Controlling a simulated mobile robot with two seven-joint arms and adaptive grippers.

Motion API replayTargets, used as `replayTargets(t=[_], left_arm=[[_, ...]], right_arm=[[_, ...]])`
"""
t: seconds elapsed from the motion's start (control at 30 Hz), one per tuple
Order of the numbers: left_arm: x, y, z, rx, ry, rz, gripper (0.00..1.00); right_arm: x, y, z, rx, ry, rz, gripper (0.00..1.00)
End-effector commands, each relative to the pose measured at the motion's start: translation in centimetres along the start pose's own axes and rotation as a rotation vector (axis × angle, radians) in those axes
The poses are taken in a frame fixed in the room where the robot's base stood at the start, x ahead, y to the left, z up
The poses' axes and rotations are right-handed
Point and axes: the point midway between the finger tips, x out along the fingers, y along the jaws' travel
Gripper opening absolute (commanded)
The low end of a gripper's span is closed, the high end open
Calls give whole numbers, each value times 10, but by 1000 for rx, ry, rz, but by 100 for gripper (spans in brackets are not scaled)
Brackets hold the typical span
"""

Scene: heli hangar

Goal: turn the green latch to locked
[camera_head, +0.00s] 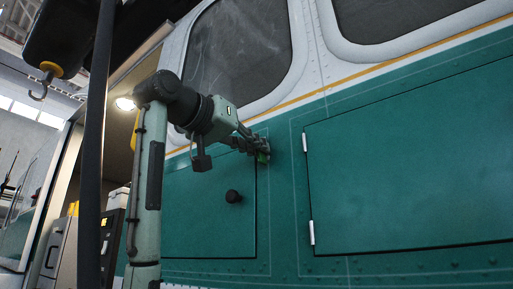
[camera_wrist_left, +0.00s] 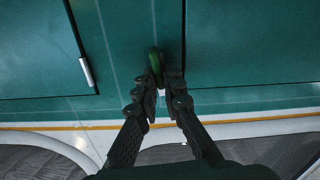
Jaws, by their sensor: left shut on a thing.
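The green latch (camera_head: 263,156) is at the upper right edge of a teal hatch door (camera_head: 205,230) on the helicopter's side. My left gripper (camera_head: 256,148) reaches it from the left and is shut on it. In the left wrist view the latch (camera_wrist_left: 155,60) shows as a green piece at the fingertips of my left gripper (camera_wrist_left: 160,80). The fingers hide part of it, so I cannot tell its exact angle. My right gripper is not in view.
A black round knob (camera_head: 233,196) sticks out of the hatch door below the gripper. A larger closed teal panel (camera_head: 405,165) with light hinges is on the right. A hook (camera_head: 42,85) hangs at the upper left. Windows are above.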

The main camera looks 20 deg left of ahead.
Motion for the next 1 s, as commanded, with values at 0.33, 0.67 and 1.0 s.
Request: replayTargets(t=[0.33, 0.67, 1.0], left_arm=[[0, -3, 2, -313, 1, 1, 0], [0, -6, 4, -628, -1, 1, 0], [0, -8, 6, -951, -1, 3, 0]], right_arm=[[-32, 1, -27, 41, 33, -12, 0], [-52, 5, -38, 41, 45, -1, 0], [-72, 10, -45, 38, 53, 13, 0]])
